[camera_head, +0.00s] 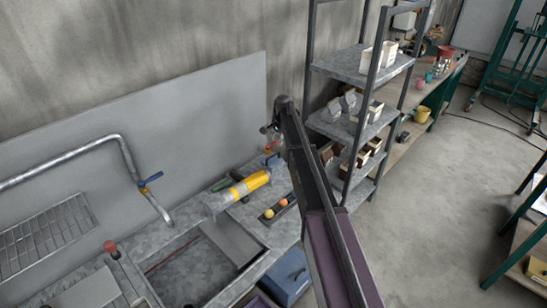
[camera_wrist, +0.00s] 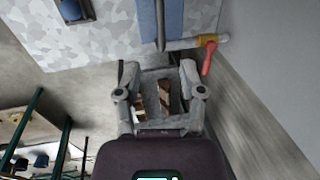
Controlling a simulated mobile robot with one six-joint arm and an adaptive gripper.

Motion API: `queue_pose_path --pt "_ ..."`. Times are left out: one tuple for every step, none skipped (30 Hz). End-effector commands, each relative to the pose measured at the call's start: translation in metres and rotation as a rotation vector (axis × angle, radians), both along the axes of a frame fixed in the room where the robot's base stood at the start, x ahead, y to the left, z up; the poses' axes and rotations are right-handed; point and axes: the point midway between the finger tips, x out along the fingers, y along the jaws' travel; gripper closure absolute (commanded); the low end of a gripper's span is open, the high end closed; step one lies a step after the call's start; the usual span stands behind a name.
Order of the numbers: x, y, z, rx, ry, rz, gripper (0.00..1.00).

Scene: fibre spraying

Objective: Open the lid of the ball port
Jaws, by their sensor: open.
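My gripper (camera_wrist: 158,75) is open and empty in the wrist view. It also shows in the head view (camera_head: 268,131), raised above the far end of the counter near the wall. Beyond the fingertips in the wrist view are a pipe with a brass-coloured end and a red handle (camera_wrist: 208,58), beside a blue strip (camera_wrist: 175,15). The gripper appears apart from them. A yellow cylinder (camera_head: 250,185) lies on the counter in the head view. I cannot make out the ball port's lid for certain.
A metal shelf (camera_head: 335,125) with boxes stands right of my arm. A sink (camera_head: 195,275) and a bent pipe tap (camera_head: 125,150) are at the left. A blue box (camera_head: 288,275) stands by the counter front. The floor at right has open room.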

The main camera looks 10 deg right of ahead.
Motion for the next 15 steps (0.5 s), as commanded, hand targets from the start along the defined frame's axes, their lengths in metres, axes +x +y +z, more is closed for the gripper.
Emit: queue_pose_path --pt "0.001 0.0 -0.008 0.0 0.0 0.0 0.49" --pt "0.001 0.001 -0.01 0.0 0.0 0.0 0.49" --pt "0.002 0.001 -0.013 0.0 0.0 0.0 0.49" --pt "0.002 0.001 -0.016 0.0 0.0 0.0 0.49" --pt "0.003 0.001 -0.018 0.0 0.0 0.0 0.49" --pt "0.003 0.002 -0.021 0.0 0.0 0.0 0.49" --pt "0.003 0.002 -0.023 0.0 0.0 0.0 0.49" --pt "0.004 0.002 -0.026 0.0 0.0 0.0 0.49" --pt "0.004 0.003 -0.028 0.0 0.0 0.0 0.49" --pt "0.005 0.003 -0.031 0.0 0.0 0.0 0.49" --pt "0.005 0.003 -0.033 0.0 0.0 0.0 0.49" --pt "0.006 0.003 -0.036 0.0 0.0 0.0 0.49" --pt "0.006 0.004 -0.038 0.0 0.0 0.0 0.49" --pt "0.006 0.004 -0.041 0.0 0.0 0.0 0.49" --pt "0.007 0.004 -0.044 0.0 0.0 0.0 0.49"
